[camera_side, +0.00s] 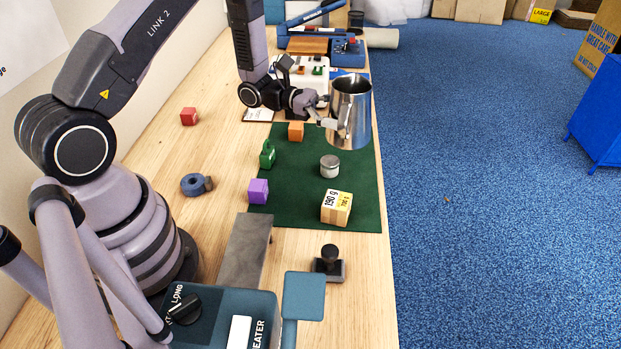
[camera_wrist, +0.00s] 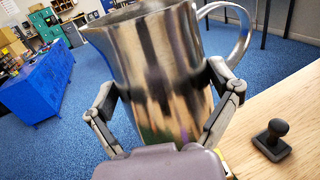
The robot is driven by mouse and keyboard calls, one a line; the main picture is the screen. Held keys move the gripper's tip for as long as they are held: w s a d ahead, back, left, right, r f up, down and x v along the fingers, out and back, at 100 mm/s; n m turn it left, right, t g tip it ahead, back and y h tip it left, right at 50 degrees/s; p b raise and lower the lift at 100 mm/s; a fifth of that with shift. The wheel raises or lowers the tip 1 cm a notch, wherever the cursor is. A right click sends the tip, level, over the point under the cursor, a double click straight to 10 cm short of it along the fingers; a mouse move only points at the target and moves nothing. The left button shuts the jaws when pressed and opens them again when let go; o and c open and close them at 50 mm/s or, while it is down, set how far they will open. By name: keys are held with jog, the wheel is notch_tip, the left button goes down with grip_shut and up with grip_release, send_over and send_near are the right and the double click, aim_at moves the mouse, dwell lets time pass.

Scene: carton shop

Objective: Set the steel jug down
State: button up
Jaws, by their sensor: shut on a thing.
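The steel jug (camera_side: 357,108) is a shiny, upright metal pitcher. In the side view it shows at the far right end of the green mat, overlapping the table's right edge. My gripper (camera_side: 325,111) is shut on its body from the left. In the wrist view the jug (camera_wrist: 155,70) fills the middle, with one finger of my gripper (camera_wrist: 165,88) on each side and the handle at upper right. The jug looks raised above the table; its base is hidden in the wrist view, so the exact gap cannot be told.
The green mat (camera_side: 310,190) holds a metal weight (camera_side: 329,166), a labelled box (camera_side: 336,207), a green padlock-shaped weight (camera_side: 267,154), an orange cube (camera_side: 296,131) and a purple cube (camera_side: 258,191). A stamp (camera_side: 329,262) stands nearer. Blue floor lies beyond the right table edge.

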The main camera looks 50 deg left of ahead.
jog(key=a+n+t+y, duration=0.8)
jog(key=a+t, duration=0.1)
notch_tip(320, 180, up, 26)
jog(key=r, duration=0.1)
jog(key=s+d+f+m+g+h, duration=0.6)
jog(key=s+f+m+g+h, duration=0.4)
jog(key=f+g, duration=0.25)
jog(key=s+a+f+m+g+y, duration=0.2)
jog(key=s+a+f+m+g, duration=0.2)
jog(key=s+m+g, duration=0.55)
jog(key=s+a+m+g+y, duration=0.3)
jog(key=a+m+g+y, duration=0.35)
jog(key=y, duration=0.35)
jog(key=s+a+m+g+y, duration=0.3)
jog(key=a+m+g+y, duration=0.2)
jog(key=a+m+y, duration=0.4)
jog(key=w+a+r+m+t+y, duration=0.3)
jog(key=a+r+m+t+y, duration=0.2)
jog(key=a+t+y, duration=0.25)
jog(key=w+a+r+m+t+y, duration=0.35)
jog(key=a+m+t+y, duration=0.25)
jog(key=y, duration=0.2)
jog(key=w+r+m+t, duration=0.5)
jog(key=w+r+t, duration=0.2)
jog(key=f, duration=4.4)
jog(key=shift+s+a+f, duration=0.1)
jog(key=shift+a+f, duration=0.05)
jog(key=shift+a, duration=0.15)
